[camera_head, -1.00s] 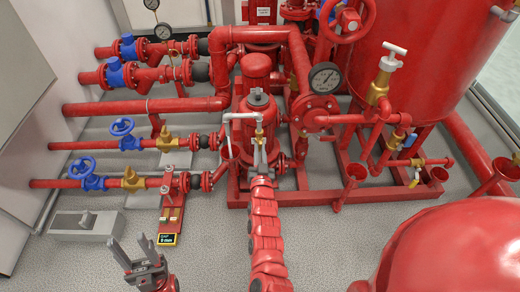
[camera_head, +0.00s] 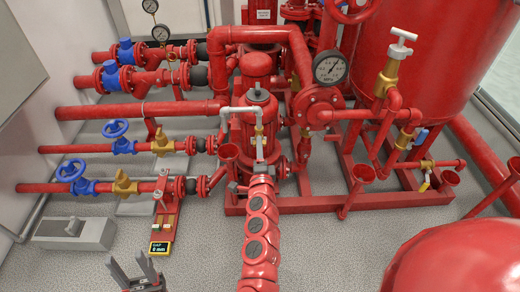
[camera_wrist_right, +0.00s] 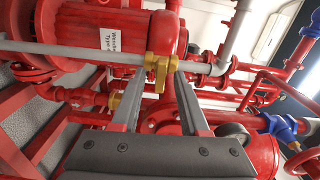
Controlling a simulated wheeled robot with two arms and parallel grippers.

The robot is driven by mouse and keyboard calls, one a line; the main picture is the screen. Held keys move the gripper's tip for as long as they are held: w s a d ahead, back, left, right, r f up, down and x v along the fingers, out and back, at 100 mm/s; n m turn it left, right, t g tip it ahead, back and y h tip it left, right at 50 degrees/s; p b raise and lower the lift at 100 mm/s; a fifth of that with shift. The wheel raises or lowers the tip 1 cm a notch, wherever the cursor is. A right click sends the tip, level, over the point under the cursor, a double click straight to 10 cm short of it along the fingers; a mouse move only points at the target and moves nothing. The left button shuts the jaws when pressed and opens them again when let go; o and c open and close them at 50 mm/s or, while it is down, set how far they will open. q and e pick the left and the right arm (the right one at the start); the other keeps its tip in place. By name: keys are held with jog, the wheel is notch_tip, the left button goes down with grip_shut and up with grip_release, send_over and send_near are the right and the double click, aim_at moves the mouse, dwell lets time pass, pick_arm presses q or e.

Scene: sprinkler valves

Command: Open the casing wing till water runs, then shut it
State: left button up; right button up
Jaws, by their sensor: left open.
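The casing wing is a small brass valve (camera_head: 259,131) on a thin grey pipe (camera_head: 240,110) at the red pump casing. In the right wrist view the brass wing (camera_wrist_right: 160,72) stands at the tips of my right gripper (camera_wrist_right: 160,82), whose fingers are apart. I cannot tell whether they touch it. In the head view my right gripper (camera_head: 259,160) points up toward the wing from below. The thin pipe bends down at its left end over a red funnel (camera_head: 228,152); I see no water there. My left gripper (camera_head: 136,268) is open and empty at the bottom left.
A small display (camera_head: 161,247) marked GAP stands on the floor at a red bracket. Blue handwheels (camera_head: 115,128) and red pipes fill the left. A grey box (camera_head: 75,232) lies on the floor. A red tank (camera_head: 460,245) fills the lower right.

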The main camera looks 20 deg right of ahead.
jog(key=p+v, duration=0.1)
jog(key=v, duration=0.6)
dwell(0.5)
